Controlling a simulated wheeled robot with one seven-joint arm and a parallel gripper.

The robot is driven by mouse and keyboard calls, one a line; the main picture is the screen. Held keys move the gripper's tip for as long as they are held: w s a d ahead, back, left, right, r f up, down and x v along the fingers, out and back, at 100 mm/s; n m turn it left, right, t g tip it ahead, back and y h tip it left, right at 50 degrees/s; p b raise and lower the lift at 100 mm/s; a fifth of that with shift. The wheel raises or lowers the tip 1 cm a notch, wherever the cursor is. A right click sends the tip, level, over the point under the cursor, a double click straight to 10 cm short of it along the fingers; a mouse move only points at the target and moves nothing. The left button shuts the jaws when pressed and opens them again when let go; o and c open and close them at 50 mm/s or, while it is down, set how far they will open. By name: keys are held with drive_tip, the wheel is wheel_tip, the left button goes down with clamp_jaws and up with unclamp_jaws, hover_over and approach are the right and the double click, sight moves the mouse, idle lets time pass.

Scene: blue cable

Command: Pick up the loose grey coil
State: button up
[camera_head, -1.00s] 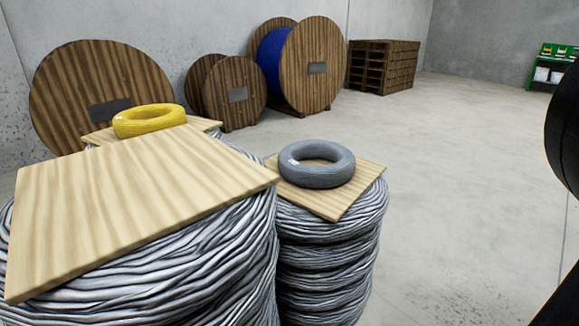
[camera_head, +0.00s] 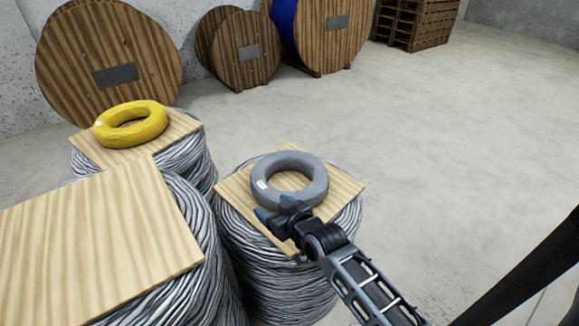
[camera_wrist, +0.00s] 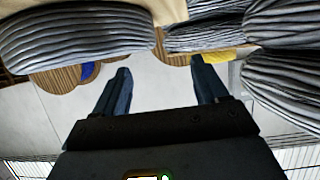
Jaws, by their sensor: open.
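The loose grey coil (camera_head: 312,180) lies flat on a square wooden board (camera_head: 345,187) on top of a stack of silvery cable. A small white label is on its left side. My gripper (camera_head: 276,209) is at the coil's near left edge and overlaps its near rim in the head view; I cannot tell whether it touches. In the upside-down wrist view, the two blue-tipped fingers (camera_wrist: 160,68) are spread apart with nothing between them. The grey coil (camera_wrist: 75,40) appears there at the upper left, outside the fingers.
A yellow coil (camera_head: 131,124) lies on another board at the left. A nearer stack with a bare wooden board (camera_head: 90,245) stands at the lower left. Wooden cable reels (camera_head: 110,60) and pallets (camera_head: 416,22) stand behind. The floor (camera_head: 460,130) at right is clear.

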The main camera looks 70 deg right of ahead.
approach(263, 185)
drive_tip(key=shift+w+d+f+m+h, duration=0.15)
drive_tip(key=shift+w+d+m, duration=0.1)
drive_tip(key=shift+w, duration=0.2)
drive_tip(key=shift+w+d+f+m+h, duration=0.1)
drive_tip(key=shift+w+d+m+h, duration=0.1)
drive_tip(key=shift+w, duration=0.25)
drive_tip(key=shift+g, duration=0.3)
drive_tip(key=x, duration=0.7)
drive_tip(key=shift+w+d+f, duration=0.1)
drive_tip(key=shift+w+d, duration=0.05)
drive_tip(key=shift+w, duration=0.1)
clamp_jaws()
drive_tip(key=shift+f, duration=0.1)
drive_tip(key=shift+r, duration=0.25)
